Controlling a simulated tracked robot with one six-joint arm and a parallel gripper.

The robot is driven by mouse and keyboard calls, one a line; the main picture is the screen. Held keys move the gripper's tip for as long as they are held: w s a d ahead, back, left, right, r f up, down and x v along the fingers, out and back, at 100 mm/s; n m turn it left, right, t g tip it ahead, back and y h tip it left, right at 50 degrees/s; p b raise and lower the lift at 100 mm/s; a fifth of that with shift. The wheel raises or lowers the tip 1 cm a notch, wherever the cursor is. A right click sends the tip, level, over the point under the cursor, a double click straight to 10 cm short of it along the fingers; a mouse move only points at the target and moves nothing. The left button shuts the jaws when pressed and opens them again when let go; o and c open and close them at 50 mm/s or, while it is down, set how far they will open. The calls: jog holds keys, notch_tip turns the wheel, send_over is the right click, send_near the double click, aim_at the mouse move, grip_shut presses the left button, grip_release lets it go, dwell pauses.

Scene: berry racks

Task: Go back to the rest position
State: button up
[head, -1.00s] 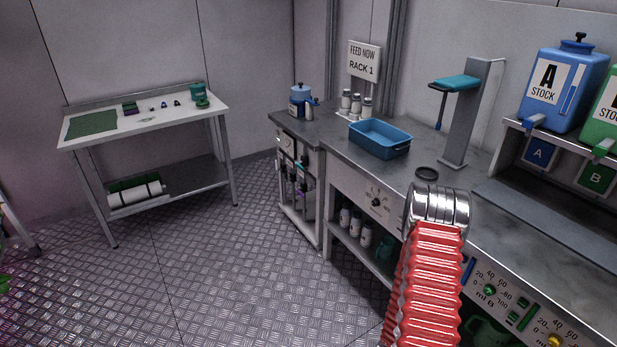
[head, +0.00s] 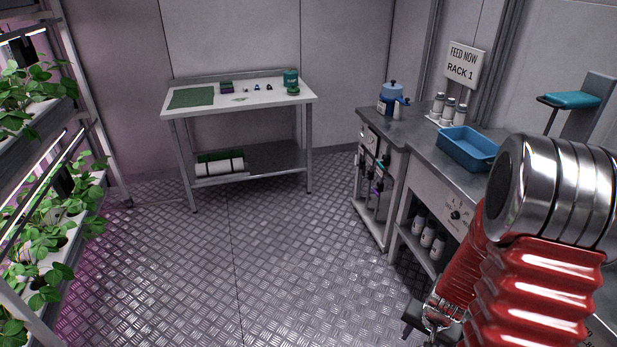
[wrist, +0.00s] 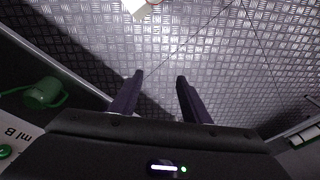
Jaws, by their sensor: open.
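In the wrist view my gripper (wrist: 158,88) shows two dark fingers spread apart with nothing between them. They hang over the bare metal floor (wrist: 235,60). In the head view my red and silver arm fills the lower right, folded back on itself. The gripper's fingertips cannot be made out clearly there.
Berry racks (head: 45,240) with green plants stand at the left. A white table (head: 240,97) stands at the back. The steel counter (head: 390,125) at the right bears a blue tray (head: 467,149). A green can (wrist: 42,93) is near my gripper's left. The middle floor is clear.

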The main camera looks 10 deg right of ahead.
jog(key=s+a+r+n+t, duration=0.1)
jog(key=s+a+r+n, duration=0.1)
jog(key=a+r, duration=0.4)
jog(key=s+a+r+n+t, duration=0.1)
jog(key=s+a+r+n, duration=0.2)
jog(key=r, duration=1.4)
jog(key=s+a+r+n+t, duration=0.1)
jog(key=s+a+r+n, duration=0.1)
jog(key=a+r, duration=0.7)
notch_tip(320, 180, up, 2)
jog(key=shift+s+a+r+n+t, duration=0.25)
jog(key=shift+n+t, duration=0.15)
jog(key=shift+n, duration=0.4)
jog(key=shift+f, duration=0.1)
jog(key=shift+c, duration=0.4)
jog(key=shift+c, duration=1.1)
